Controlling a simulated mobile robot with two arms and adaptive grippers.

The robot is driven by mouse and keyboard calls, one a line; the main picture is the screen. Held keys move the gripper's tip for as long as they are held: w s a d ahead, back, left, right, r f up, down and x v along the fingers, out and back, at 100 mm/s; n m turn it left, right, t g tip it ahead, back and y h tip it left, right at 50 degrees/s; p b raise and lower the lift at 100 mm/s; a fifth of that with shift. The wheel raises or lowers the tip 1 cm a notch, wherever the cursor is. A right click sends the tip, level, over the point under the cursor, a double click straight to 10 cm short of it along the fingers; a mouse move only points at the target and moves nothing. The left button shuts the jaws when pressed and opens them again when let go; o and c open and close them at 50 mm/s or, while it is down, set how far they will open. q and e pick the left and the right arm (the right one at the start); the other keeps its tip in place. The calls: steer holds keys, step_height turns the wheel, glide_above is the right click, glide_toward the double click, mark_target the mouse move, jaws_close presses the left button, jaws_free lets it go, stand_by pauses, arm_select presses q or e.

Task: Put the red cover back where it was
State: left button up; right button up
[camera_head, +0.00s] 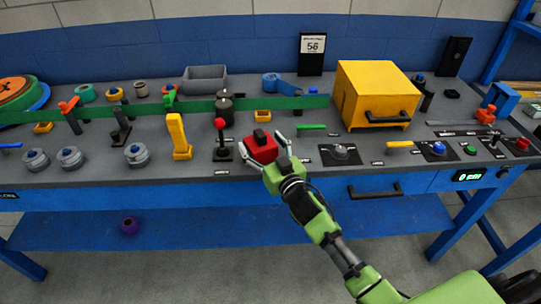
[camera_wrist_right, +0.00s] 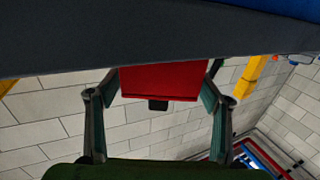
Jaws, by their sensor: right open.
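The red cover (camera_head: 264,152), a red box with a black handle on top, sits near the front edge of the grey bench top. My right gripper (camera_head: 261,147) is open, with one finger on each side of the cover. In the right wrist view the red cover (camera_wrist_right: 160,82) shows between the two spread fingers, its black handle (camera_wrist_right: 158,105) pointing down in the picture. The fingers look close to its sides; I cannot tell whether they touch. What lies under the cover is hidden. My left gripper is not in view.
A red-knobbed lever (camera_head: 220,138) and a yellow handle (camera_head: 180,137) stand to the left of the cover. A green handle (camera_head: 311,127), a dial (camera_head: 339,152) and a big yellow box (camera_head: 376,92) are to the right. An orange-yellow block (camera_head: 263,115) lies behind.

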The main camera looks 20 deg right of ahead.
steer(key=s+d, duration=0.1)
steer(key=s, duration=1)
steer(key=shift+d+b, duration=0.15)
steer(key=shift+b, duration=0.2)
